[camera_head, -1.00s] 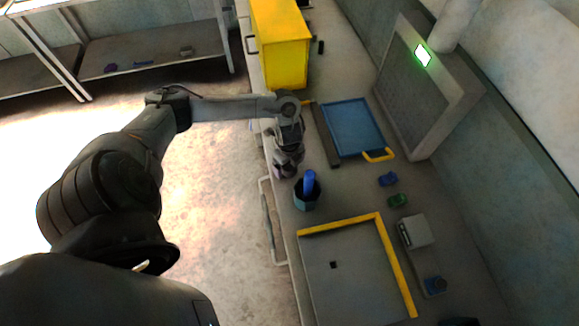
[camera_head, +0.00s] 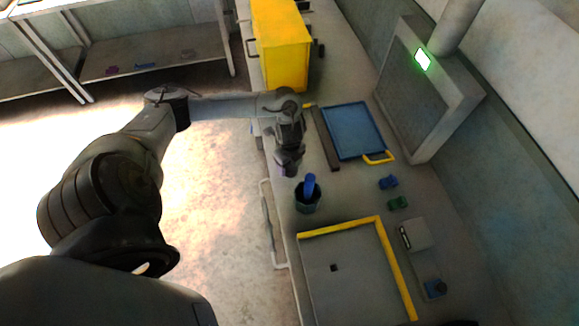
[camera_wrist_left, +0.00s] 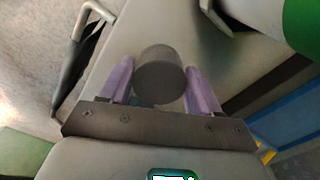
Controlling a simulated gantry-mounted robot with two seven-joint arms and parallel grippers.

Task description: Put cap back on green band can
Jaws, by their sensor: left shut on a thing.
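My left gripper (camera_head: 287,171) is above the bench's near edge, just behind the dark cup with the blue item. In the left wrist view its purple fingers (camera_wrist_left: 160,90) are shut on a dark grey round cap (camera_wrist_left: 160,72). A white cylinder with a green band, which looks like the green band can (camera_wrist_left: 298,32), shows in part at the top right of that view. It is apart from the cap. I cannot make out the can in the head view. My right gripper is not in view.
The dark cup (camera_head: 308,201) holds a blue item. A blue tray (camera_head: 352,130) with a yellow handle lies behind it. A yellow-edged panel (camera_head: 345,275) lies in front. A yellow cabinet (camera_head: 281,50) stands at the far end. Small blue (camera_head: 388,181) and green (camera_head: 398,203) pieces lie right.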

